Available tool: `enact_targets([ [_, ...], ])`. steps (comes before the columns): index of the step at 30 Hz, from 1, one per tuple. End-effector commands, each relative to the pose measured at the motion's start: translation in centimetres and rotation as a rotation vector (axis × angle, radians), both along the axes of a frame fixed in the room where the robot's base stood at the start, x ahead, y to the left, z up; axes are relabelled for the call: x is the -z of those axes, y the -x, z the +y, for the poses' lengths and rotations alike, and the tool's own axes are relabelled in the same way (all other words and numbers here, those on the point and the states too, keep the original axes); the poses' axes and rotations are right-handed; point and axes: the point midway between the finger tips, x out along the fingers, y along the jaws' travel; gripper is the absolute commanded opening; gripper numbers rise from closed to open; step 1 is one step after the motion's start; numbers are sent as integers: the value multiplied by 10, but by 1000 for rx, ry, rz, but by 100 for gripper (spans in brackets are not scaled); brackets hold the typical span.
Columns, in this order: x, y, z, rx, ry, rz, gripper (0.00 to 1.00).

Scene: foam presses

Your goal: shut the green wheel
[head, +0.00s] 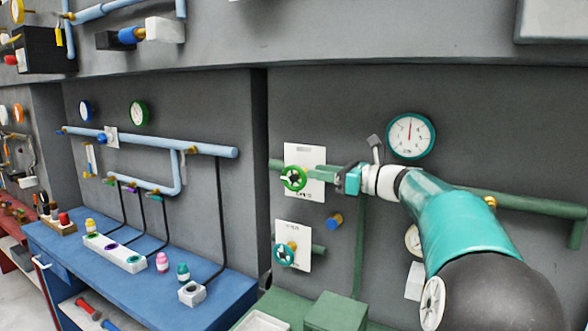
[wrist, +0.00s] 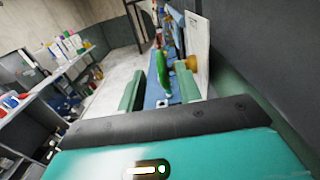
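The green wheel (head: 293,178) is a small handwheel with spokes, mounted in front of a white plate (head: 305,155) on the grey wall. My gripper (head: 318,174) reaches in from the right, its fingers close beside the wheel's right side. In the wrist view my gripper (wrist: 162,78) is open, with a clear gap between its two green fingers. The wheel (wrist: 184,82) shows edge-on ahead, close to the right finger, with a brass stem behind it. I cannot tell whether a finger touches the rim.
A teal wheel (head: 285,254) on another white plate sits below. A round gauge (head: 411,136) hangs above my arm. A green pipe (head: 520,203) runs along the wall, and a blue bench (head: 120,262) with bottles stands left. A green box (head: 337,312) stands below.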

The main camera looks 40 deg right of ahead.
Motion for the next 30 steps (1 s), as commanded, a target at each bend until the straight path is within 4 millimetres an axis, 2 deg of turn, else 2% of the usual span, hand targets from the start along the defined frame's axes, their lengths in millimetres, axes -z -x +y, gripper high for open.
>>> enact_targets([
  [6,0,-41,15,-5,-2,-2,35],
  [12,0,-67,24,-3,-1,-1,35],
  [23,0,-74,27,-1,0,-1,35],
  [29,0,-74,26,-1,0,-1,0],
  [30,0,-74,27,-1,0,-1,0],
])
